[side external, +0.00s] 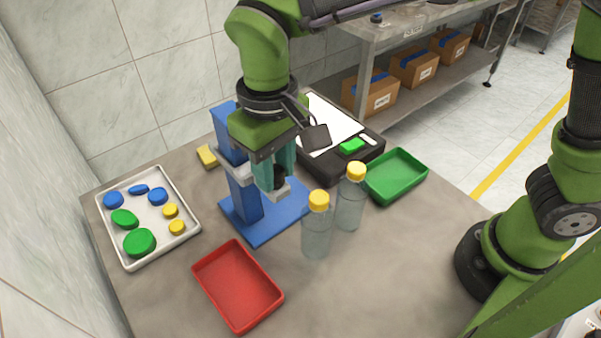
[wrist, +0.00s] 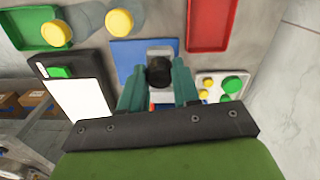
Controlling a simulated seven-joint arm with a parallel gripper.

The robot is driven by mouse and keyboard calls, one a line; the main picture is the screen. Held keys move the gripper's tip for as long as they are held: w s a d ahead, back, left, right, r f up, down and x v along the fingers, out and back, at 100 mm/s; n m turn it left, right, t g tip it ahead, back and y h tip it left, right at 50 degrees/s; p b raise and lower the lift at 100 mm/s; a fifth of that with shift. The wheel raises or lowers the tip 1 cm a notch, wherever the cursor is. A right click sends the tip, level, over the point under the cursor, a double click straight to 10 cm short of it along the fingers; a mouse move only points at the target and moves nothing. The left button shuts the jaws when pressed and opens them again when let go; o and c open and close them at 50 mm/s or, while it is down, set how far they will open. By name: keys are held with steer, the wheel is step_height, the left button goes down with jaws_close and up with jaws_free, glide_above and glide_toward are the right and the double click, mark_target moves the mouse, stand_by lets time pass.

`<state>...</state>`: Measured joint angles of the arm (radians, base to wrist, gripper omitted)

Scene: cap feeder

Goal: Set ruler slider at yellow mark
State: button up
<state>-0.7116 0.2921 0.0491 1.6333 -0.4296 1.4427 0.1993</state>
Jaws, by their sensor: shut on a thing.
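The ruler is a blue upright column (side external: 242,196) on a flat blue base (side external: 266,222); the base also shows in the wrist view (wrist: 128,48). A light grey slider (side external: 276,192) sits around the column, part way up, with a black knob (wrist: 159,72) at its front. My gripper (side external: 275,176) has its teal fingers at this knob, one on each side, and is shut on it. In the wrist view my gripper (wrist: 159,88) frames the knob. I cannot make out a yellow mark on the column; my gripper and the slider cover part of it.
Two clear bottles with yellow caps (side external: 318,200) (side external: 356,170) stand close right of the base. A red tray (side external: 237,286) lies in front, a green tray (side external: 396,176) right. A white tray of caps (side external: 148,216) and a yellow block (side external: 207,156) lie left. A black device (side external: 340,165) is behind.

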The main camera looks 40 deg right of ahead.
mark_target(276, 193)
steer(key=shift+f, duration=2.9)
steer(key=o, duration=0.8)
steer(key=shift+o, duration=0.2)
steer(key=shift+r, duration=4)
steer(key=shift+a+f, duration=0.1)
steer(key=shift+f, duration=0.25)
steer(key=d+t+y, duration=0.1)
steer(key=d, duration=0.3)
steer(key=s+d+r+m+t, duration=0.1)
steer(key=d, duration=0.4)
steer(key=s+d+y, duration=0.1)
steer(key=d, duration=0.3)
steer(key=shift+s+d+r+t+y, duration=0.15)
steer(key=shift+d+r+t+y, duration=0.15)
steer(key=shift+r+t, duration=0.1)
steer(key=s+d+r+m+t, duration=0.2)
steer(key=s+d+m+t, duration=0.2)
steer(key=d, duration=0.7)
steer(key=shift+s+d+m, duration=0.25)
steer(key=shift+d+m, duration=0.15)
